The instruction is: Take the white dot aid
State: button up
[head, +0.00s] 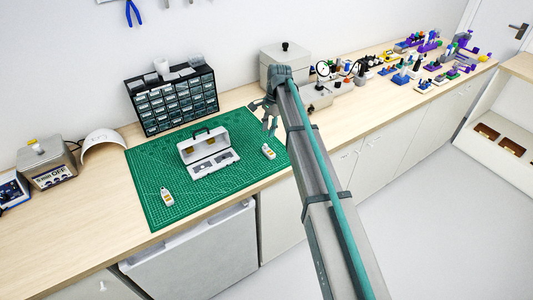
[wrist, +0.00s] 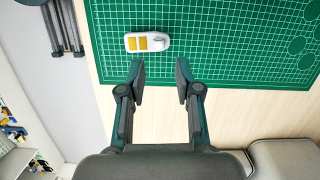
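Two small white aids with yellow patches lie on the green cutting mat (head: 150,160). One aid (head: 167,197) is at the front left of the mat, and the other aid (head: 268,151) is near its right edge. The wrist view shows one white aid (wrist: 147,42) with two yellow patches and a grey end, lying near a mat corner; it looks like the right one. No white dot can be made out on either. My gripper (head: 270,118) is open and empty above the bench; in the wrist view its fingertips (wrist: 159,72) point toward the aid, apart from it.
An open white case (head: 208,150) with a dark handle stands mid-mat. Behind it is a black drawer cabinet (head: 172,100). A grey lidded box (head: 285,62) and several small devices stand to the right. A labelled machine (head: 47,165) is at the left. The mat around the aids is clear.

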aim_at(266, 144)
jog(key=shift+s+a+f+b, duration=0.15)
jog(key=shift+f+b, duration=0.5)
jog(key=shift+f, duration=0.5)
jog(key=shift+s+a+f+b, duration=0.15)
jog(key=shift+f+b, duration=0.45)
jog(key=shift+f, duration=0.5)
jog(key=shift+s+a+f+b, duration=0.15)
jog(key=shift+f+b, duration=0.5)
jog(key=shift+f, duration=0.5)
grip_shut()
jog(key=shift+r, duration=0.2)
jog(key=shift+r+p, duration=1)
jog(key=shift+r, duration=0.35)
